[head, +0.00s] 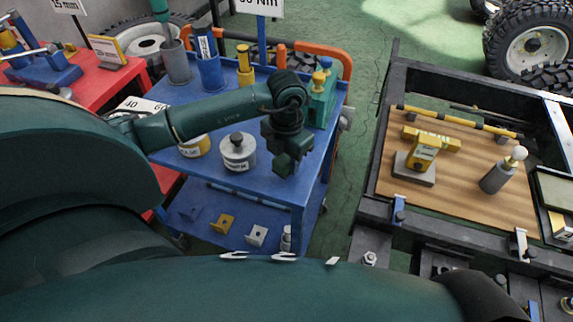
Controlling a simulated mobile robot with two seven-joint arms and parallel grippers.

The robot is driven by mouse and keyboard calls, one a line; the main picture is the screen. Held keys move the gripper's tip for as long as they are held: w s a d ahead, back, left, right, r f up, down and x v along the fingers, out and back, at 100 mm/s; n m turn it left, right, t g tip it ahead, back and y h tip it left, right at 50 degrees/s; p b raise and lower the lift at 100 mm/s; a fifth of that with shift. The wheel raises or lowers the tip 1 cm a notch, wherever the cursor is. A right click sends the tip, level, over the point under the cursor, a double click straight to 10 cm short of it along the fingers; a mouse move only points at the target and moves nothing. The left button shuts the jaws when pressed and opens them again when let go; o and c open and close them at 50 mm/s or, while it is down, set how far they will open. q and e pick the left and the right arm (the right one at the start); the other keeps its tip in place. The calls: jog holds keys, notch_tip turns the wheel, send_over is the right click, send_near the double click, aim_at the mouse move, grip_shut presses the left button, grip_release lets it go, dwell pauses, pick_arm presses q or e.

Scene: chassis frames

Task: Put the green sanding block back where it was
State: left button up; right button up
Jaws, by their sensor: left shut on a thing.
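My left gripper (287,150) is over the front right part of the blue cart top, pointing down. It is shut on a dark green block-like piece (293,164), which I take to be the green sanding block. Its colour is close to that of my gripper, so its outline is hard to make out. I cannot tell whether it touches the cart top. A green item with blue and yellow tops (321,104) stands just behind and right of my gripper. My right gripper is not in view.
The blue cart (208,177) carries a lidded grey pot (238,155), a yellow-banded tin (195,146) and upright cups at the back. An orange handle (330,52) rims its far right. To the right, a wooden board (460,190) holds a yellow tool (425,150) and a grey cylinder (494,180).

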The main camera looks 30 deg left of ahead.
pick_arm(q)
notch_tip(320, 180, down, 2)
jog(key=shift+f, duration=0.25)
jog(key=shift+f, duration=0.25)
jog(key=o, duration=1)
jog(key=shift+c, duration=0.2)
